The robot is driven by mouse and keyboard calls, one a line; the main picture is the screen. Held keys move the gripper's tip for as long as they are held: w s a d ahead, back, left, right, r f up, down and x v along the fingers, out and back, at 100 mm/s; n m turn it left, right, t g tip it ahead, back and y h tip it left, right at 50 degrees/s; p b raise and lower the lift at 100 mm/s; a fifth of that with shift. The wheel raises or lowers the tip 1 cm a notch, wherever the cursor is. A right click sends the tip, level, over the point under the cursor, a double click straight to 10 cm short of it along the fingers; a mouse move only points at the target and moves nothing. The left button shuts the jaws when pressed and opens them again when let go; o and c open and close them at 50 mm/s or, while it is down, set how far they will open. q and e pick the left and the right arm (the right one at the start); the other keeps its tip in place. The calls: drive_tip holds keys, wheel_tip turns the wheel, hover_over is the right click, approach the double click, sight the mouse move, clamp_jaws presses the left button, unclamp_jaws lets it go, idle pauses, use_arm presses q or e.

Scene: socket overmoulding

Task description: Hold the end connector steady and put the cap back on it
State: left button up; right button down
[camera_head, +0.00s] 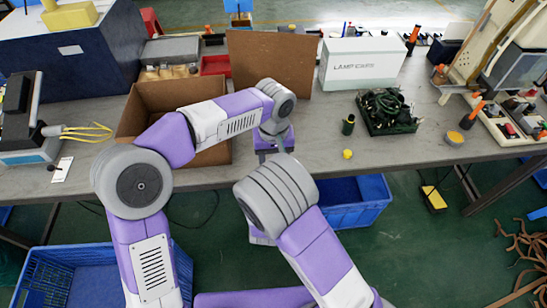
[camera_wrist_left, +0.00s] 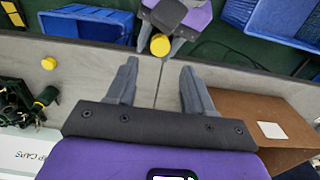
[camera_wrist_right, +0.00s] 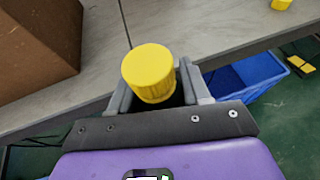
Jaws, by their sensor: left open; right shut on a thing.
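My right gripper is shut on a yellow cap (camera_wrist_right: 149,70) with a ribbed side. Its fingers (camera_wrist_right: 158,92) close on the lower part; whether a connector sits under the cap is hidden. The same cap (camera_wrist_left: 160,44) shows in the left wrist view, ahead of my left gripper (camera_wrist_left: 160,66), which is open, empty and apart from it. In the head view my left gripper (camera_head: 280,148) is over the table's front edge and my right arm hides the right gripper. A dark connector (camera_head: 348,125) stands on the table, with another yellow cap (camera_head: 347,154) lying in front of it.
An open cardboard box (camera_head: 150,97) stands left of my left gripper. A green tray of dark parts (camera_head: 388,112) and a white lamp caps box (camera_head: 361,66) are on the right. Blue crates (camera_head: 358,204) stand below the table edge (camera_head: 420,168).

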idle(0.3)
use_arm(q)
drive_tip(key=shift+f, duration=3.95)
clamp_jaws()
drive_tip(key=m, duration=0.6)
